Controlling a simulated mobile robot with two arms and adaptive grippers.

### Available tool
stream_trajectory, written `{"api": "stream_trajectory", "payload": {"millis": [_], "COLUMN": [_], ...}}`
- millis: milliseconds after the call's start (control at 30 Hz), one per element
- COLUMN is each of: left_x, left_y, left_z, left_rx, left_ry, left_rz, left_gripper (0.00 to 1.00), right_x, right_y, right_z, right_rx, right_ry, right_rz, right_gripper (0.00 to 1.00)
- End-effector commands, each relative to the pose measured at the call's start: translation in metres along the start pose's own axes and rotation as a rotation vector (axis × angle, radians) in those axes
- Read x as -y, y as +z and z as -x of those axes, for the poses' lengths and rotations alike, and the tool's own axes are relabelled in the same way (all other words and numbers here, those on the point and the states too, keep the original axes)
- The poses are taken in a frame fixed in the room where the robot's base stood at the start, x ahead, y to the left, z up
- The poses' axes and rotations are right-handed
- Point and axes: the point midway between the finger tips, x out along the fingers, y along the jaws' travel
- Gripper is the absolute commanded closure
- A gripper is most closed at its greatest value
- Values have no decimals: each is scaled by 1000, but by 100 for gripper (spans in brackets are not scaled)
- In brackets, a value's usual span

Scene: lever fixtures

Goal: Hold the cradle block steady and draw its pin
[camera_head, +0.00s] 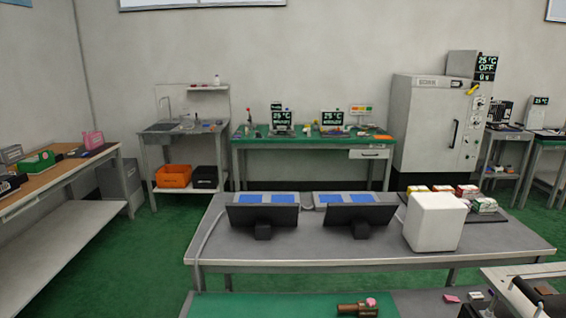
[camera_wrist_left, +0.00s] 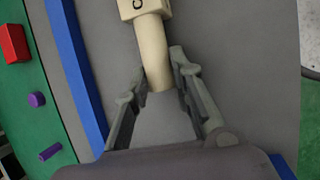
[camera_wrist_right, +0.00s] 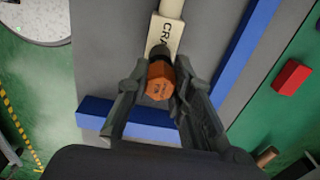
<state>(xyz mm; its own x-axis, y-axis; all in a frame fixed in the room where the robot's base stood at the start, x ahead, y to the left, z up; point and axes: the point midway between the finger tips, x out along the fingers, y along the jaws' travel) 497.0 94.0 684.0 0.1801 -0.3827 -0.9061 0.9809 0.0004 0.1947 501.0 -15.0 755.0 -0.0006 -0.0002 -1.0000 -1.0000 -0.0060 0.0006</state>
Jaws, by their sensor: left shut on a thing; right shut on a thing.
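The cradle block (camera_wrist_right: 166,34) is cream with dark letters, partly cut off by the label's view, and lies on a grey surface. In the left wrist view its lettered body (camera_wrist_left: 143,8) is at the top edge, with a rounded cream handle (camera_wrist_left: 153,50) extending down from it. My left gripper (camera_wrist_left: 156,77) is shut on this handle. The pin (camera_wrist_right: 160,82) has an orange hexagonal head with small lettering, at the near end of the block. My right gripper (camera_wrist_right: 161,68) is shut on the pin head. The pin's shaft is hidden, so its depth is unclear.
Blue strips edge the grey surface, at the left in the left wrist view (camera_wrist_left: 76,60) and at the right in the right wrist view (camera_wrist_right: 243,52). A red block (camera_wrist_right: 292,77) lies on green beyond. The head view shows neither gripper; a grey table (camera_head: 300,244) stands ahead.

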Motion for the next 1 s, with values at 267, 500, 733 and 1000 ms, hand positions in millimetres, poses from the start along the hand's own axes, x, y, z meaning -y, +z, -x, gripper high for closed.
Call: {"api": "stream_trajectory", "payload": {"millis": [267, 500, 733, 1000], "left_x": [0, 0, 0, 0], "left_y": [0, 0, 0, 0], "left_z": [0, 0, 0, 0], "left_rx": [0, 0, 0, 0], "left_ry": [1, 1, 1, 0], "left_rz": [0, 0, 0, 0], "left_gripper": [100, 100, 100, 100], "right_x": [0, 0, 0, 0], "right_y": [0, 0, 1, 0], "right_z": [0, 0, 2, 5], "right_rx": [0, 1, 1, 1], "right_ry": [0, 0, 0, 0], "right_rz": [0, 0, 1, 1], "right_gripper": [100, 100, 100, 100]}}
